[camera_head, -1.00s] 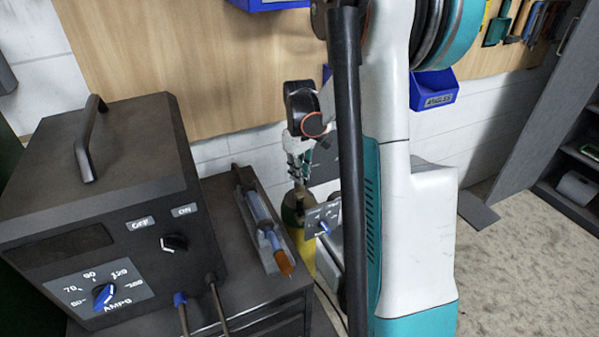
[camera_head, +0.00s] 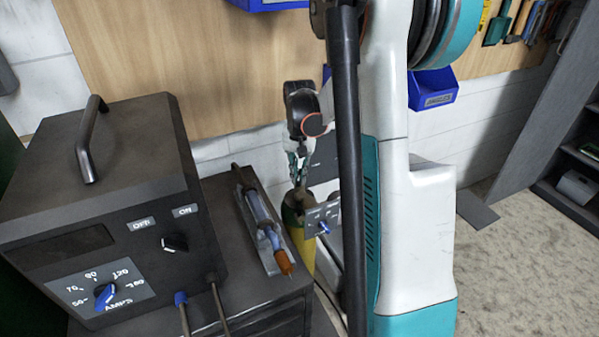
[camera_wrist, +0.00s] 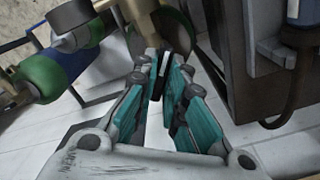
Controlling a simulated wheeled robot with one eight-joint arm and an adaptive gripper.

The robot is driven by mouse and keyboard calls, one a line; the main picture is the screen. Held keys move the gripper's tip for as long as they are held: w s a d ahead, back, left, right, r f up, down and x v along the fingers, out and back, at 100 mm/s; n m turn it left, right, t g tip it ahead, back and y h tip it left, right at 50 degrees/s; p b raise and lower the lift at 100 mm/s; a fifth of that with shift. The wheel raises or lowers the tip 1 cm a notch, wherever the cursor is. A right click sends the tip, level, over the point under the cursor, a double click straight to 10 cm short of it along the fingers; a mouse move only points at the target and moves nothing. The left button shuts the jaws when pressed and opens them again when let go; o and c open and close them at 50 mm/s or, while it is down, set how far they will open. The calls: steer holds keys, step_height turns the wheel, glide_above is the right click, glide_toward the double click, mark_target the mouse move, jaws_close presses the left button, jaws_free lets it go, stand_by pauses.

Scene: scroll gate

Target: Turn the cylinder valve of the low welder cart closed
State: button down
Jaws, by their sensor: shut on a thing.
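The low welder cart shows in the head view as a small grey panel with a blue knob (camera_head: 323,222), partly behind my arm. A yellow cylinder with a green shoulder (camera_head: 300,240) stands beside it. My gripper (camera_head: 299,182) points down at the cylinder's top. In the wrist view my gripper's teal fingers (camera_wrist: 160,82) are closed together on a small part at the cylinder's neck, which I take to be the valve. The fingers hide most of it. A brass-coloured piece (camera_wrist: 147,24) and a green rounded surface (camera_wrist: 178,30) lie just beyond the fingertips.
A large dark welder (camera_head: 100,200) stands on a cabinet at the left, with a torch in a tray (camera_head: 262,225) beside it. A blue-green cylinder (camera_wrist: 48,75) lies across the left of the wrist view. Open floor (camera_head: 510,270) is at the right.

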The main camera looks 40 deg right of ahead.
mark_target(299, 174)
steer(key=m, duration=0.5)
steer(key=shift+m, duration=0.3)
steer(key=m, duration=0.5)
steer(key=shift+m, duration=0.3)
steer(key=c, duration=1.7)
jaws_free()
steer(key=shift+o, duration=0.2)
step_height(299, 174, up, 12)
